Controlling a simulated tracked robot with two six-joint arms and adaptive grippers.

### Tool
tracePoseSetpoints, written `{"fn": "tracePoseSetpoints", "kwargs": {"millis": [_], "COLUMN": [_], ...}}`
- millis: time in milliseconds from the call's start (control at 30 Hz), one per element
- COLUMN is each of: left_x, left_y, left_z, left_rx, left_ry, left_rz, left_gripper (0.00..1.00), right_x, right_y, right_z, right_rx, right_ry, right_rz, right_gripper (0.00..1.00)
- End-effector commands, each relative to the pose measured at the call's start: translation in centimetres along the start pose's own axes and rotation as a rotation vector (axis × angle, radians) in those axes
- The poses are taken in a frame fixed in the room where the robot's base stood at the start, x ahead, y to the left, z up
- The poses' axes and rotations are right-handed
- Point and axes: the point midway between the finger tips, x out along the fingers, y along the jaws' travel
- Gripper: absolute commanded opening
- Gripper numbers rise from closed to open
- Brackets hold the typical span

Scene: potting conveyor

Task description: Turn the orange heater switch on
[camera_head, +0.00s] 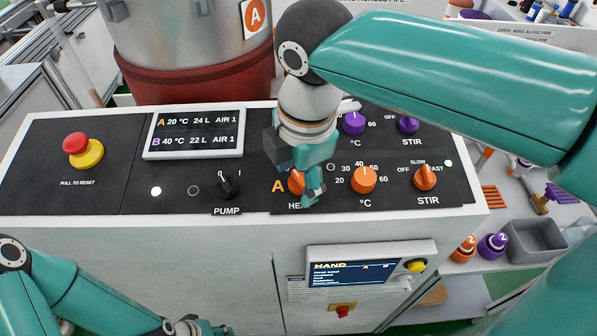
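The orange heater switch (295,183) sits on the black front panel in the row marked A, above the partly covered "HEATER" label. My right gripper (312,196) points down over the switch and hides its right part. Its fingers are at or very close to the knob. I cannot tell whether they touch it or how far apart they are. The switch's pointer direction is hidden. The display (196,132) reads A 20 °C, 24 L and B 40 °C, 22 L. My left gripper (200,328) is low at the bottom edge, partly cut off, away from the panel.
To the right are the orange temperature knob (364,180) and orange stir knob (425,177). The black pump knob (228,186) is to the left. Purple knobs (354,123) stand behind, beside my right arm. A red emergency button (76,143) is at far left.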

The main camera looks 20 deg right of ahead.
Motion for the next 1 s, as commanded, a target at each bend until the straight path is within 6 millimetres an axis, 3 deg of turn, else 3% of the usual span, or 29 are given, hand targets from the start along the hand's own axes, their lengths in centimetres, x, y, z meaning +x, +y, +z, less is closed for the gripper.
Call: {"fn": "tracePoseSetpoints", "kwargs": {"millis": [67,333,667,1000], "left_x": [0.00,0.00,-0.03,-0.14], "left_y": [0.00,0.00,0.01,0.05], "left_z": [0.00,0.00,0.00,0.00], "left_rx": [0.000,0.000,0.000,0.000], "left_ry": [0.000,0.000,0.000,0.000], "left_rz": [0.000,0.000,0.000,0.000], "left_gripper": [0.40,0.40,0.40,0.40], "right_x": [-0.02,-0.04,-0.06,-0.08], "right_y": [0.00,0.01,0.04,0.12], "right_z": [0.00,0.01,0.01,-0.02], "right_rx": [0.000,0.000,0.034,0.229], "right_ry": [0.000,0.000,-0.001,0.000], "right_rz": [0.000,0.001,0.004,0.021], "right_gripper": [0.46,0.01,0.01,0.01]}}
